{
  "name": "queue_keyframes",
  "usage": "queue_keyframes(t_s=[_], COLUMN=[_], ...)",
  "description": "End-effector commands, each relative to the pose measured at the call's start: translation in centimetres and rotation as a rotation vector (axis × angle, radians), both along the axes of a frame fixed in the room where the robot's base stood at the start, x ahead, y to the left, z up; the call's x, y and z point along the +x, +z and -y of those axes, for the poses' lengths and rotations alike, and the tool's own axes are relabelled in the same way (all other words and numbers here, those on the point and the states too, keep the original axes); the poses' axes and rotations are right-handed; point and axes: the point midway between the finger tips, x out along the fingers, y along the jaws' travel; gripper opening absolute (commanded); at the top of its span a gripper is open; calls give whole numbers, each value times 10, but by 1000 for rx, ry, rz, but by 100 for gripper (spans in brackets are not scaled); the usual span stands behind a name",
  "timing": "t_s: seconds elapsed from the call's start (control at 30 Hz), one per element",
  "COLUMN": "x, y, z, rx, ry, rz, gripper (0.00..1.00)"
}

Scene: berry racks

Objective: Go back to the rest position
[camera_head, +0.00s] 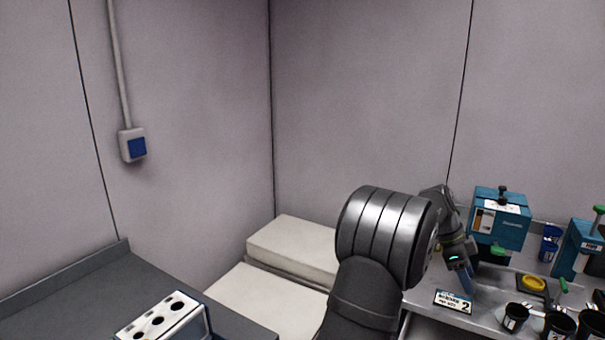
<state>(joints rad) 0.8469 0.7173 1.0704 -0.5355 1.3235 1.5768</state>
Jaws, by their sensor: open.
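My arm rises from the bottom middle and bends right. Its wrist reaches over the grey bench (425,301) on the right. My gripper (466,278) points down at the end of the wrist, small in the view, with a green light above it. It is open, and I see nothing held in it. It is just above or behind a small label card (455,301) marked 2; the exact gap is hard to tell.
Teal boxes (499,222) (578,249) stand at the back right, with a yellow dish (533,283) and black cups (515,318) in front. A white rack with holes (164,321) sits on the left counter (62,301). A cream padded seat (290,250) is behind my arm.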

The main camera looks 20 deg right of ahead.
Motion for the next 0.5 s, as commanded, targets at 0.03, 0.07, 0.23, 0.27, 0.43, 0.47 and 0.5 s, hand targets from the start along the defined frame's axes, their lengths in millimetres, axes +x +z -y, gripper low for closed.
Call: queue_keyframes(t_s=[0.03, 0.07, 0.23, 0.27, 0.43, 0.47, 0.5], x=[10, 15, 37, 40, 50, 51, 52], y=[-1, -1, -1, -2, -2, -2, -2], z=[-5, -7, -19, -21, -27, -27, -27], rx=[0, 0, 0, 1, 0, 0, 0], ry=[27, 42, 108, 118, 150, 152, 154], rz=[1, 0, 0, -1, 0, 0, 0], gripper=[51, 51, 51, 51, 51, 51, 51])
